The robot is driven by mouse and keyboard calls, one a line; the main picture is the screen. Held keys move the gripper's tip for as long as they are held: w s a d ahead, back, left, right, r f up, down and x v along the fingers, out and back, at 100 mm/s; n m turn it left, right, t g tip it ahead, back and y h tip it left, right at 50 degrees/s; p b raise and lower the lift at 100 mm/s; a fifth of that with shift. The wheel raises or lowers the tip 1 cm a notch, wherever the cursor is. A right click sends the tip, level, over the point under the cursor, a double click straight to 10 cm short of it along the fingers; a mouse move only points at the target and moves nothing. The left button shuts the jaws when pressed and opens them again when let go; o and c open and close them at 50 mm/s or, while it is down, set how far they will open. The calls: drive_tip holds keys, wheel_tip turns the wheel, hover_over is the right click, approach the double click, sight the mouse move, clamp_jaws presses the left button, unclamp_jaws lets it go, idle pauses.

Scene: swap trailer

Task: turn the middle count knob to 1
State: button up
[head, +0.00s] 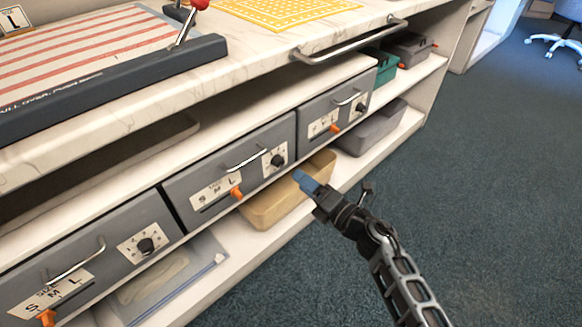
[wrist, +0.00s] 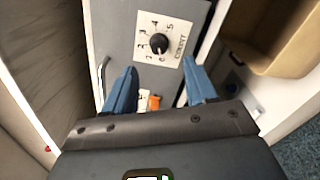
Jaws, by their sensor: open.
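The middle grey drawer (head: 215,185) has a black count knob (head: 278,161) on a white numbered plate. In the wrist view the count knob (wrist: 159,43) sits ahead of my fingers, with digits around it. Where the knob points is too small to tell. My gripper (head: 300,176) is open, with blue fingers, in front of and slightly below the knob's plate in the head view.
The middle drawer has an orange slider (head: 236,193) and a bar handle (head: 247,160). Similar drawers stand at left (head: 90,255) and right (head: 330,118). A tan bin (head: 262,210) is on the shelf below. The counter has a long front handle (head: 350,45).

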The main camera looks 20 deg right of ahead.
sight(282, 165)
drive_tip(key=b+x, duration=0.1)
drive_tip(key=x, duration=0.6)
drive_tip(key=shift+w, duration=0.2)
drive_tip(key=shift+c, duration=0.2)
drive_tip(key=c, duration=1)
clamp_jaws()
drive_tip(key=shift+r+m, duration=0.1)
drive_tip(key=shift+m, duration=0.3)
drive_tip(key=m+p, duration=0.2)
drive_tip(key=p, duration=0.1)
drive_tip(key=shift+r+m, duration=0.1)
drive_tip(key=shift+m, duration=0.3)
drive_tip(key=m+p, duration=0.3)
drive_tip(key=m, duration=0.2)
drive_tip(key=shift+m, duration=0.3)
drive_tip(key=shift+f, duration=0.25)
